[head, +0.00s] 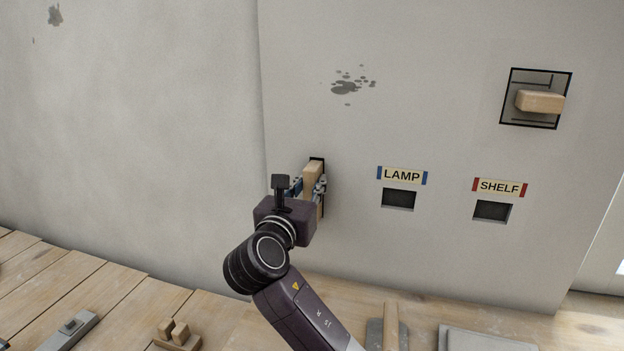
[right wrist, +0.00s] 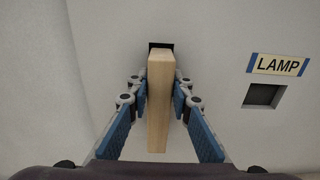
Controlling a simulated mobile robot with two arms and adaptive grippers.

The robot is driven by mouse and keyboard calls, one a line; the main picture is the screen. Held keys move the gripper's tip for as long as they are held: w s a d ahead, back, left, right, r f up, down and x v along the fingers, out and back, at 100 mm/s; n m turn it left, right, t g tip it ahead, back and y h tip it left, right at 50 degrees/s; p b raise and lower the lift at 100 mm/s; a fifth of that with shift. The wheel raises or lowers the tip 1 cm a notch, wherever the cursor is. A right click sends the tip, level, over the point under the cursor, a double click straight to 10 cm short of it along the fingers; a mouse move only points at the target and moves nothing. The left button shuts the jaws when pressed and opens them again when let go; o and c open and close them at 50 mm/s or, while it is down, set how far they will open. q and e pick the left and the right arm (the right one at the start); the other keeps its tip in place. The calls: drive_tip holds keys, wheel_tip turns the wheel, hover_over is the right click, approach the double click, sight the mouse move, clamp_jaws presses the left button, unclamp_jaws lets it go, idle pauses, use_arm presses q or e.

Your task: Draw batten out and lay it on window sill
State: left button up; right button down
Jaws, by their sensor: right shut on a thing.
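The wooden batten (right wrist: 159,105) sticks out of a dark slot in the pale wall, left of the LAMP label. It also shows in the head view (head: 313,172). My right gripper (right wrist: 160,92) is shut on the batten, a blue-padded finger on each side. In the head view the right gripper (head: 308,188) is at the wall and partly hides the batten. The batten's far end is hidden in the slot. My left gripper is not in view. I cannot make out the window sill for certain.
Square openings sit under the LAMP label (head: 402,176) and the SHELF label (head: 499,187). Another wooden block (head: 540,101) sticks out of a black-framed opening at upper right. A wooden plank surface (head: 110,290) below holds a trowel (head: 388,330) and other tools.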

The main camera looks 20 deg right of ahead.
drive_tip(key=shift+p+v, duration=0.85)
drive_tip(key=shift+v, duration=0.2)
drive_tip(key=shift+r, duration=0.1)
drive_tip(key=shift+s+a+r+p, duration=0.1)
drive_tip(key=shift+s+a+p, duration=0.1)
drive_tip(key=shift+p, duration=0.3)
drive_tip(key=shift+s+p, duration=0.25)
drive_tip(key=shift+p, duration=0.05)
drive_tip(key=shift+a, duration=0.1)
